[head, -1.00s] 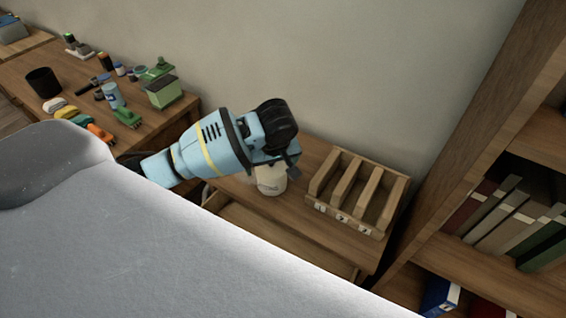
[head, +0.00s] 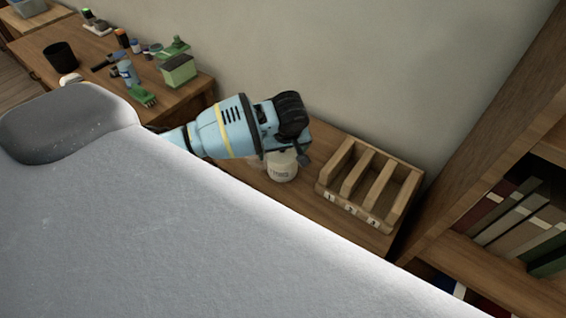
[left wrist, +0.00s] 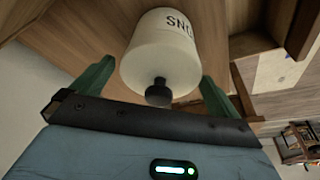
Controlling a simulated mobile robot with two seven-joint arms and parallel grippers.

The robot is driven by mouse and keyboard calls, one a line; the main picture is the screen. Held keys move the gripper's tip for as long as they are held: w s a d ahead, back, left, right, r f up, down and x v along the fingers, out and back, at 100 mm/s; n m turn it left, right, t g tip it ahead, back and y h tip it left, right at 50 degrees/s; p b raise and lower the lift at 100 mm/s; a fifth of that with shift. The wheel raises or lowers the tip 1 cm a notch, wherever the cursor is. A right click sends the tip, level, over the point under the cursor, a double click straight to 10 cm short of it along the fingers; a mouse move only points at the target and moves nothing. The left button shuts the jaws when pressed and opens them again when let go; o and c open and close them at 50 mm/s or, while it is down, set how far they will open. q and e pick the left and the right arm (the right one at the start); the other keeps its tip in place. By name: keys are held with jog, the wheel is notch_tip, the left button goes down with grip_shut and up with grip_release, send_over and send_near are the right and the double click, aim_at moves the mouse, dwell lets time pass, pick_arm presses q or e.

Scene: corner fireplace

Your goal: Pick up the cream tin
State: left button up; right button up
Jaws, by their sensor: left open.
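The cream tin (head: 282,168) stands upright on the wooden desk, left of the slotted wooden rack. Its top is partly hidden by my left gripper (head: 290,158) in the head view. In the left wrist view the tin (left wrist: 160,52) shows dark lettering, partly cut off, and a black knob on its lid. My left gripper (left wrist: 157,72) is open above the tin, with one green finger on each side of the knob. I cannot tell whether the fingers touch the tin. My right gripper is not in view.
The wooden rack (head: 326,187) with numbered slots stands close to the right of the tin. A bookcase (head: 470,190) with binders is farther right. A second table (head: 95,62) at the left holds a black cup, a green box and several small items. The wall is behind.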

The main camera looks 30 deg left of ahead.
pick_arm(q)
jog(key=shift+x, duration=1.55)
jog(key=shift+a+r, duration=0.1)
jog(key=shift+w, duration=0.1)
jog(key=c, duration=1)
jog(key=shift+r, duration=0.15)
jog(key=shift+r, duration=0.6)
notch_tip(320, 180, up, 2)
jog(key=shift+r, duration=0.25)
jog(key=s, duration=1)
jog(key=s+r, duration=0.1)
jog(key=s, duration=0.5)
jog(key=shift+a, duration=0.35)
